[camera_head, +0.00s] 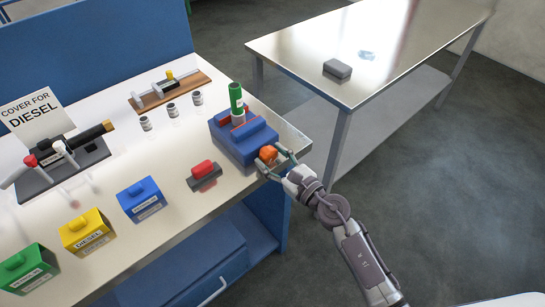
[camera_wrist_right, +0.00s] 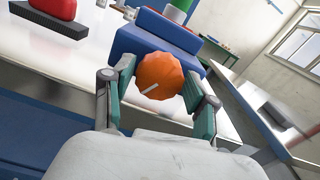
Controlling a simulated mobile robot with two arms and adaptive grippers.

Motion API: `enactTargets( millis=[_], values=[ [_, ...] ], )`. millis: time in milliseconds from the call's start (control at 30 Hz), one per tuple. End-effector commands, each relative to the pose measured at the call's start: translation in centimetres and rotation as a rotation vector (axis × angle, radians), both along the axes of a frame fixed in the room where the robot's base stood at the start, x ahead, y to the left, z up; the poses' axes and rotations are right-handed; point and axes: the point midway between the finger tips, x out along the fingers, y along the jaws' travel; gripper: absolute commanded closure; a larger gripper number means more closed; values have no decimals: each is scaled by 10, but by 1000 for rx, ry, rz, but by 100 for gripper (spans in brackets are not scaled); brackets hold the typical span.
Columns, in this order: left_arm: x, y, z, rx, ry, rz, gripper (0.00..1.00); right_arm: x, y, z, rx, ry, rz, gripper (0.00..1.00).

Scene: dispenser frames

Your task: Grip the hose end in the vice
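The vice (camera_head: 233,148) is a blue block at the right end of the white bench, with red strips along its jaws. The green hose end (camera_head: 236,97) stands upright in it, its pale lower part between the jaws. An orange knob (camera_head: 267,153) sticks out of the vice's front. My right gripper (camera_head: 268,154) has a finger on each side of this knob. In the right wrist view the knob (camera_wrist_right: 160,75) sits between the fingertips, which appear to touch its sides. Whether the jaws press on the hose is too small to tell. My left gripper is not in view.
A red-topped block (camera_head: 205,178) lies left of the vice. Blue (camera_head: 142,200), yellow (camera_head: 87,233) and green (camera_head: 29,271) boxes line the front. Small jars (camera_head: 172,110) stand behind. A second table (camera_head: 400,50) with a grey block (camera_head: 337,69) stands to the right, past a gap.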

Motion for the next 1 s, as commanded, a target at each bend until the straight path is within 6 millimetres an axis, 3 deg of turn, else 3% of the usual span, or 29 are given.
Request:
enactTargets(
  millis=[33,200,233,367,700,1000],
  values=[
    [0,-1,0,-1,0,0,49,0,0,0,0,0,0,56],
    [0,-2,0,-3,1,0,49,0,0,0,0,0,0,85],
    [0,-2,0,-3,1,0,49,0,0,0,0,0,0,86],
    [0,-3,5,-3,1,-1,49,0,-1,2,46,34,0,86],
    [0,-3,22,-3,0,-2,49,0,-1,1,388,281,-1,86],
    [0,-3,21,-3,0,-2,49,1,-1,0,404,292,-1,86]
  ],
)
